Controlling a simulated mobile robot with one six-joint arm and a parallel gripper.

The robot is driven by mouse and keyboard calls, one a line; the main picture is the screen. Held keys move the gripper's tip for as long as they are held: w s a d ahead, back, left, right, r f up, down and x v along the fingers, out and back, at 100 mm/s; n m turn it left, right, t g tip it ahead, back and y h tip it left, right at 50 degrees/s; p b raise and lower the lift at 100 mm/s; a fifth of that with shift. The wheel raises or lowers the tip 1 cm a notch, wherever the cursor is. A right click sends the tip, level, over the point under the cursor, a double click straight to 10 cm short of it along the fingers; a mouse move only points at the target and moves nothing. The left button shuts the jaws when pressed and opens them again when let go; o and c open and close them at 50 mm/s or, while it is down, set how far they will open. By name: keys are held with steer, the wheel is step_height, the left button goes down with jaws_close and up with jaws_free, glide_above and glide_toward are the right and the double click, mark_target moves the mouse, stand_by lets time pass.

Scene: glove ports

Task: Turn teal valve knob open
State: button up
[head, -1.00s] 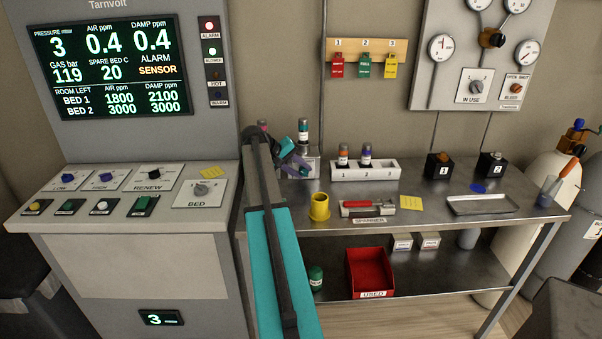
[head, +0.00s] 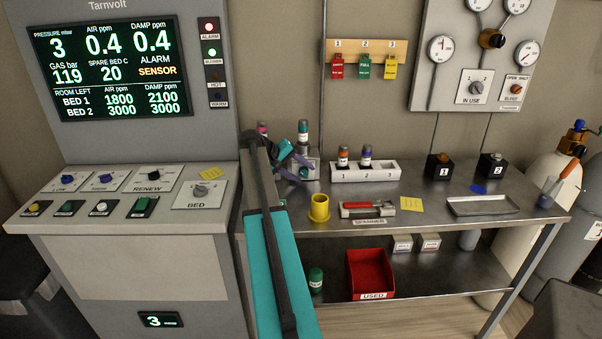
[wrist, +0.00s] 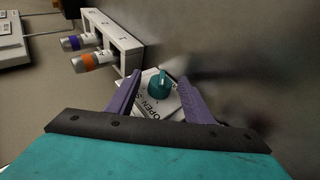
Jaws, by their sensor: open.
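The teal valve knob (wrist: 158,85) sits on a pale plate marked with the word OPEN (wrist: 156,106), on a small grey block (head: 313,168) at the back left of the steel bench. The rest of the plate's lettering is partly hidden. My gripper (wrist: 160,79) is open, with one purple finger to each side of the knob in the wrist view. I cannot tell whether either finger touches it. In the head view my gripper (head: 290,160) is beside the block, and my arm hides part of that area.
A teal-labelled bottle (head: 303,133) stands at the block. A white rack (head: 376,175) with orange- and purple-labelled bottles is to the right.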

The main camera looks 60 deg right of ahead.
steer(key=b+v, duration=0.2)
steer(key=v, duration=1.1)
steer(key=shift+a+r, duration=0.25)
steer(key=shift+w, duration=0.1)
